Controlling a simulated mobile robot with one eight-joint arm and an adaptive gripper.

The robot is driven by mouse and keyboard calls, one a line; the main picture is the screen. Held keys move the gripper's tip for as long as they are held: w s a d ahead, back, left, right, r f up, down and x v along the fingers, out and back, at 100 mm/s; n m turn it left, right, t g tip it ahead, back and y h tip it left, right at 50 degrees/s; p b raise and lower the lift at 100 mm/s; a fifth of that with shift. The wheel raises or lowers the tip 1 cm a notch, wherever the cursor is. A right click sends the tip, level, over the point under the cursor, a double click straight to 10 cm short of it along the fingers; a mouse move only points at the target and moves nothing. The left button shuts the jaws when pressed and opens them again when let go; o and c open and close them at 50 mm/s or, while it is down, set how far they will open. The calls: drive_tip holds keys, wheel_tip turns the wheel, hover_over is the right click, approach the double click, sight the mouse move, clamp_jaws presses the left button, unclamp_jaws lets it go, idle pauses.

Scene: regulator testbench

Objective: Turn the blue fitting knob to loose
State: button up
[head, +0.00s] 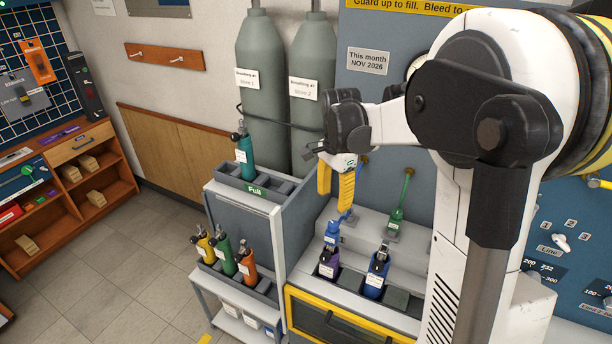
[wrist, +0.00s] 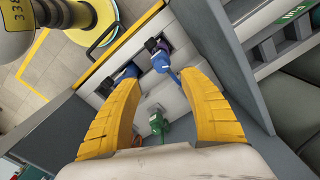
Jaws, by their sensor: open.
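The blue fitting (head: 332,231) stands at the purple bottle (head: 328,262) in the bench's front row. In the wrist view the blue fitting (wrist: 161,63) shows beyond my fingertips, nearer the right one. The setting of its knob is too small to read. My gripper (head: 335,188) has yellow fingers pointing down, above and behind the fitting. The wrist view shows the gripper (wrist: 158,80) spread open with nothing held between the fingers.
A blue bottle (head: 376,276) stands right of the purple one. A green fitting (head: 394,220) with an upright hose stands behind it. A rack (head: 262,290) with yellow, green and orange bottles is at the left. Two large grey cylinders (head: 263,70) stand behind.

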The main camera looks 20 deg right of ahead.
sight(332, 224)
drive_tip(key=shift+w+d+f, duration=0.35)
drive_tip(key=shift+w+f, duration=0.05)
drive_tip(key=shift+f, duration=0.05)
drive_tip(key=f+b, duration=0.1)
drive_tip(key=f, duration=0.4)
drive_tip(key=f+b, duration=0.1)
drive_tip(key=f, duration=0.3)
drive_tip(key=shift+s+a+f+b, duration=0.1)
drive_tip(key=shift+s+f+b, duration=0.1)
drive_tip(key=shift+f+b, duration=0.2)
clamp_jaws()
